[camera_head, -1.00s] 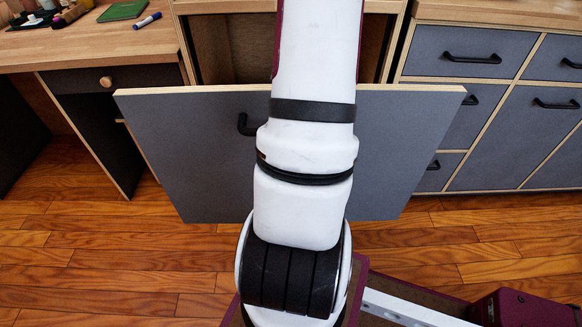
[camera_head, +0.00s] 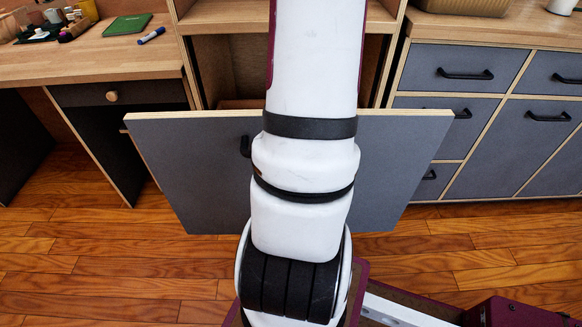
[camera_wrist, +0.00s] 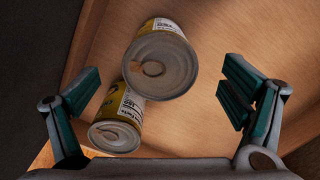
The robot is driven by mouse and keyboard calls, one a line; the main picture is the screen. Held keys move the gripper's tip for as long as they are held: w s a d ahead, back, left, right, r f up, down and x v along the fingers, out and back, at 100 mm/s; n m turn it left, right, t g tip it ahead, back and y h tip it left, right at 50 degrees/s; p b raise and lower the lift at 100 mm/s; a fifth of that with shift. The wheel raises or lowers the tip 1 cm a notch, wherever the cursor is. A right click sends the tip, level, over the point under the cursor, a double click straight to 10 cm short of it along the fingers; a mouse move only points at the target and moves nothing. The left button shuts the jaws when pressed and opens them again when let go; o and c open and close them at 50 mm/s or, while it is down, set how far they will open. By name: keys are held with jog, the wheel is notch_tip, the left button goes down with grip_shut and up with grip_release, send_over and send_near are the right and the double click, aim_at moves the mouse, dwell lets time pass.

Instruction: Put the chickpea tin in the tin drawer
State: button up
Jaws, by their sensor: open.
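Two yellow-labelled tins with silver ends show in the wrist view: an upper tin (camera_wrist: 160,65) and a lower-left tin (camera_wrist: 116,136). They are close together, with their round ends toward the camera, against a light wooden surface. I cannot read which is the chickpea tin. My gripper (camera_wrist: 163,95) is open, one finger on each side of the picture, with the upper tin showing between and beyond the fingers. Contact is not visible. In the head view a large grey front panel (camera_head: 400,160) stands out from the wooden cabinet, partly hidden by my arm; whether it is the tin drawer is unclear.
A wooden desk (camera_head: 90,62) with a green book (camera_head: 127,24) and a blue marker (camera_head: 151,35) is at left. A grey drawer unit (camera_head: 465,75) stands at right, with a basket (camera_head: 470,5) on top.

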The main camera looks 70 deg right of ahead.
jog(key=shift+r+p, duration=0.7)
jog(key=shift+r, duration=1.55)
